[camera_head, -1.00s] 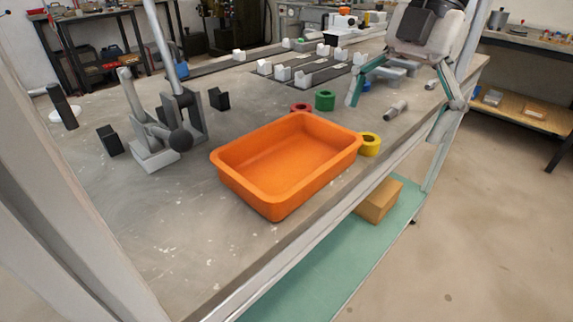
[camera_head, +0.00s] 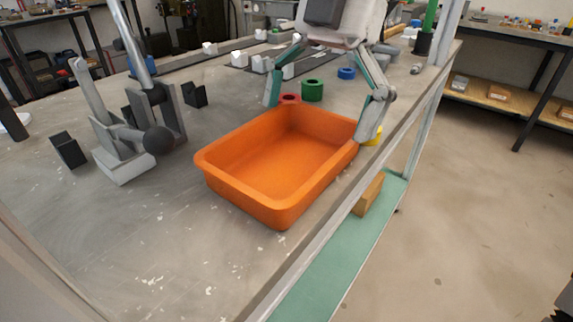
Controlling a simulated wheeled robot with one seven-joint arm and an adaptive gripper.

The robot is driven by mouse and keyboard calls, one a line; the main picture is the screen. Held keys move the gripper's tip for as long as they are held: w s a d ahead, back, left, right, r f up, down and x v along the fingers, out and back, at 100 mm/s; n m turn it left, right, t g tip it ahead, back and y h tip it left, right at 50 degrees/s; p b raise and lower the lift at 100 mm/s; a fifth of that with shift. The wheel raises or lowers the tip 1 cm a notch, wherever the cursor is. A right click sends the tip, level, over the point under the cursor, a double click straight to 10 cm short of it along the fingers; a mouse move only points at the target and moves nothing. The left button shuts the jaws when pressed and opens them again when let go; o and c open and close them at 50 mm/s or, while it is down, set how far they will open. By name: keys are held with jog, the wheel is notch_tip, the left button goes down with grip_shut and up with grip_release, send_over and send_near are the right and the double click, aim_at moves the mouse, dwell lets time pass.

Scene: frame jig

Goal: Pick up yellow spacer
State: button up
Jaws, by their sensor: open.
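The yellow spacer (camera_head: 377,137) lies on the table just off the right rim of the orange bin (camera_head: 240,196). Only a small part of it shows, because the right finger of my gripper (camera_head: 319,108) covers the rest. My gripper is open, with its fingers spread wide and pointing down. The left finger is near the red spacer, and the right finger is in front of the yellow spacer at the bin's right corner. I cannot tell whether that finger touches the spacer. Nothing shows held between the fingers.
A red spacer (camera_head: 290,99), a green spacer (camera_head: 312,91) and a blue spacer (camera_head: 347,73) stand behind the bin. A grey clamp with a dark ball (camera_head: 158,140) stands to the left. The table's right edge runs close beside the yellow spacer. The front table area is clear.

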aim_at(280, 173)
jog(key=s+a+b, duration=0.1)
jog(key=s, duration=0.1)
jog(key=s+a, duration=0.2)
jog(key=shift+f+b, duration=0.15)
jog(key=shift+b, duration=0.2)
jog(key=shift+s+a+f+b, duration=0.1)
jog(key=shift+f+b, duration=0.35)
jog(key=c, duration=0.9)
